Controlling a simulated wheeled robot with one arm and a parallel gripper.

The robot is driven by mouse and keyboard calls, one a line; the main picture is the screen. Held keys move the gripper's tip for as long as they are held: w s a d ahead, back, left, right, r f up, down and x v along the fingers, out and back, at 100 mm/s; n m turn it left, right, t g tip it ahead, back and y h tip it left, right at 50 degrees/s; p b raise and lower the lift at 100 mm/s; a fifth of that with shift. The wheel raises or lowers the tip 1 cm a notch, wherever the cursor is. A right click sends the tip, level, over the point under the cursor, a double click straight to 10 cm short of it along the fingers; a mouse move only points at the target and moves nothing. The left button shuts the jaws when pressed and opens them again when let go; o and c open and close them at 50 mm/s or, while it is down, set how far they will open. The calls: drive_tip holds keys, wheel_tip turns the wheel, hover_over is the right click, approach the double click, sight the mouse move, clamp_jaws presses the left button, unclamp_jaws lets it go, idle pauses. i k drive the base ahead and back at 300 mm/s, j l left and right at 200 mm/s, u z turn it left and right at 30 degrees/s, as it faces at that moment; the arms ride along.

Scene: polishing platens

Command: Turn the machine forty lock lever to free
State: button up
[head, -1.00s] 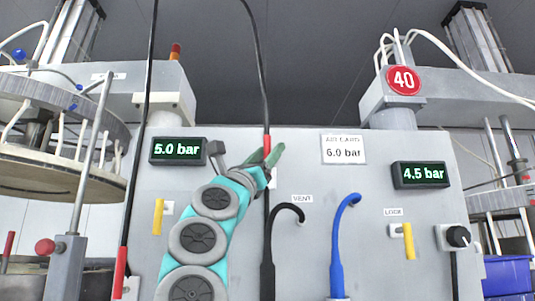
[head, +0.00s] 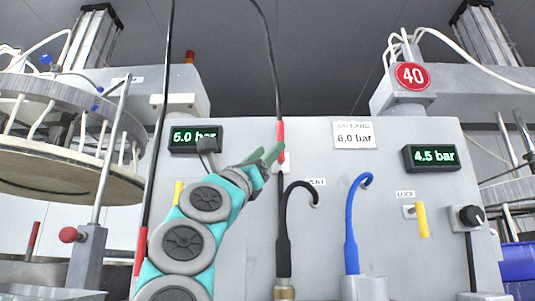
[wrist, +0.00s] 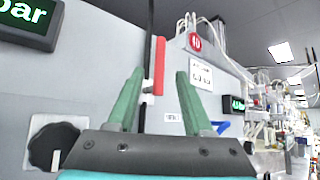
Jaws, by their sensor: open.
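The yellow lock lever (head: 422,220) hangs down from its pivot under the LOCK label (head: 405,194) on the grey panel. It is on the right, below the 4.5 bar display (head: 431,158) and near the red 40 sign (head: 412,76). My gripper (head: 272,156) is in front of the middle-left of the panel, well to the left of this lever and higher. I cannot make out the lever in the wrist view.
A black hose (head: 284,230) and a blue hose (head: 351,230) stand between my gripper and the lever. A black knob (head: 471,216) is right of the lever. A red-handled part (wrist: 159,66) on a black cable is close to my fingers. Another yellow lever (head: 178,193) is left.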

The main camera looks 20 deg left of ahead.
sight(419, 209)
drive_tip(key=k+j, duration=0.25)
drive_tip(key=k, duration=0.2)
drive_tip(key=k+j, duration=0.3)
drive_tip(key=k, duration=0.2)
